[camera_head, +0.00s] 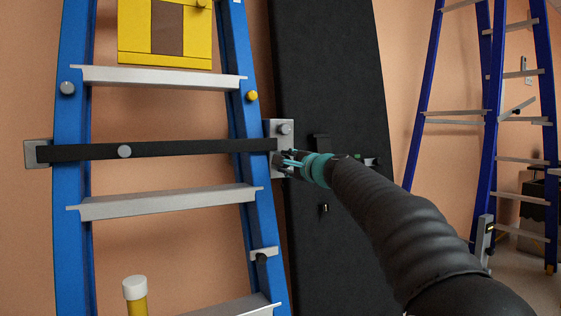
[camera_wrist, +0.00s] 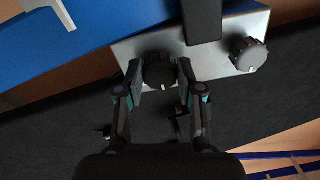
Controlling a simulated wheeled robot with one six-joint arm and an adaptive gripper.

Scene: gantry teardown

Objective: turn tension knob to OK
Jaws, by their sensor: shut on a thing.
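My gripper (camera_head: 288,160) is at the lower part of a silver plate (camera_head: 273,129) on the blue ladder's right rail. In the wrist view my gripper (camera_wrist: 160,78) has its two fingers shut on the sides of a dark round knob (camera_wrist: 159,69). A small white mark shows at the knob's lower edge. The head view hides this knob behind my fingers. A second round knob (camera_wrist: 248,55) sits apart on the same plate; it also shows above my gripper in the head view (camera_head: 285,129). No OK label is readable. I cannot tell which is the tension knob.
A black bar (camera_head: 190,147) crosses the blue ladder (camera_head: 72,200) and meets the plate. A tall black panel (camera_head: 335,60) stands behind my arm, with small fittings. Another blue ladder (camera_head: 488,150) stands at the right. A white-capped yellow post (camera_head: 135,292) is at the lower left.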

